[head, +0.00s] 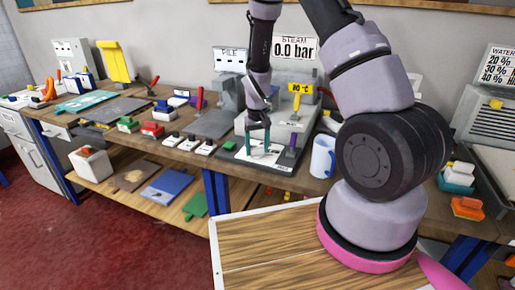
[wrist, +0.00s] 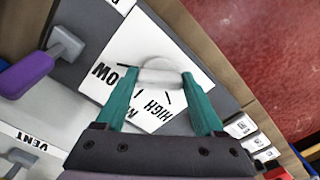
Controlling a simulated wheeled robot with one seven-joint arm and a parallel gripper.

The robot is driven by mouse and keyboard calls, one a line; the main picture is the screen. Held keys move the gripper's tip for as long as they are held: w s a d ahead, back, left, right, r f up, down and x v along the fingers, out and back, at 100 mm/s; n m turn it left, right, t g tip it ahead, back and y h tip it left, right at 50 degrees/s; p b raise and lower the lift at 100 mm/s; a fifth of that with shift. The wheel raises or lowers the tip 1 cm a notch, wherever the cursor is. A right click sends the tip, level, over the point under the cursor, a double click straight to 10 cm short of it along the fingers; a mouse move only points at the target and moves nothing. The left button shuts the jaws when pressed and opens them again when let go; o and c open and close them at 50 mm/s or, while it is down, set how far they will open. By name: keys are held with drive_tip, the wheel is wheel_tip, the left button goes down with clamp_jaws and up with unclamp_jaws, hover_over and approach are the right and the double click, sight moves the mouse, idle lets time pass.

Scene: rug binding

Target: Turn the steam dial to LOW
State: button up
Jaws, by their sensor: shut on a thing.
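The steam dial's white plate (wrist: 124,47) carries black LOW, HIGH and partly hidden M lettering with short tick marks. Its pale grey knob (wrist: 160,70) sits between the teal fingers of my gripper (wrist: 159,78), which are shut on it. I cannot tell which mark the knob points to. In the head view my gripper (head: 257,128) reaches down to the white dial plate (head: 272,157) at the front of the grey steam unit (head: 293,114). The display above reads STEAM 0.0 bar (head: 295,49).
A purple-handled lever (wrist: 25,75) stands beside the plate, near a VENT label (wrist: 31,141). Several small white blocks (head: 188,143) lie to the left. The bench front edge is close by.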

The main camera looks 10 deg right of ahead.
sight(257, 148)
drive_tip(key=shift+m, duration=0.7)
drive_tip(key=o, duration=1.4)
wheel_tip(257, 148, up, 11)
drive_tip(key=shift+f, duration=0.1)
